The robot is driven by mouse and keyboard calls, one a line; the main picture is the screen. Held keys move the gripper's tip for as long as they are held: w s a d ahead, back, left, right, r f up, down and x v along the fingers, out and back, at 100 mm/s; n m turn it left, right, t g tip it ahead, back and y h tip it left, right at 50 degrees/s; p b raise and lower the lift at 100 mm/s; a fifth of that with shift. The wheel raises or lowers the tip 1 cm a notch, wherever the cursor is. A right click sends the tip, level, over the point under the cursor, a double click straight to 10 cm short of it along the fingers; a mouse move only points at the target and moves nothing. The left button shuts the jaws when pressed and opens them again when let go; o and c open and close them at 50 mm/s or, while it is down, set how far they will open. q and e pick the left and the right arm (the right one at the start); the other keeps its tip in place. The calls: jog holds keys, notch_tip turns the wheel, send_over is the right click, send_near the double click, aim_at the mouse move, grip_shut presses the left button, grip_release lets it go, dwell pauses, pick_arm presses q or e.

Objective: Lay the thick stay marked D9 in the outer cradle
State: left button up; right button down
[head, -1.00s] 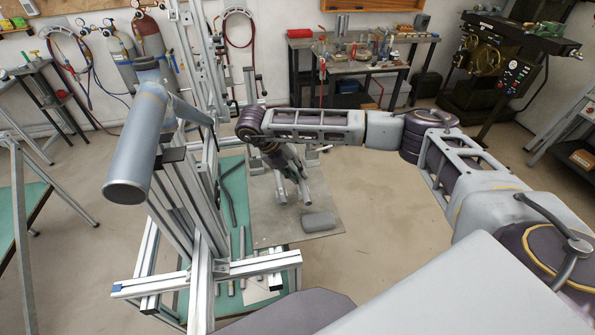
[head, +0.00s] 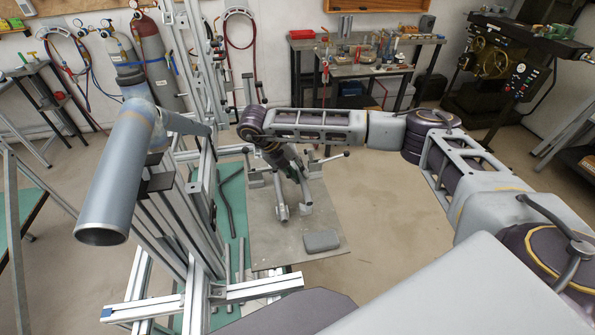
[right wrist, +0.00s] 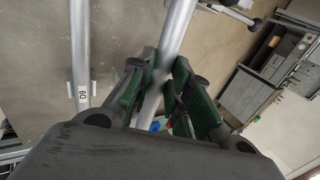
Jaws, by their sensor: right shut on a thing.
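My right gripper (right wrist: 160,85) is shut on a grey round tube in the right wrist view, a stay (right wrist: 175,40). The stay runs up and down between the green finger pads. I see no marking on its visible part. A second grey tube (right wrist: 83,45) lies to the left in that view, with a small white label (right wrist: 83,96) whose text I cannot read surely. In the head view my right gripper (head: 287,172) is over the metal plate (head: 265,235), largely hidden by its wrist; two tube ends (head: 281,212) show below it. I cannot tell the outer cradle apart. My left gripper is out of view.
An aluminium-profile jig post (head: 200,240) with a large grey-blue cylinder (head: 120,180) stands left of my right arm. A grey block (head: 321,240) sits at the plate's near right corner. Floor to the right is clear.

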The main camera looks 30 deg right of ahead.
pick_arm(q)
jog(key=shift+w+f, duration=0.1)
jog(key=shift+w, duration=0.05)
pick_arm(e)
jog(key=shift+f, duration=0.25)
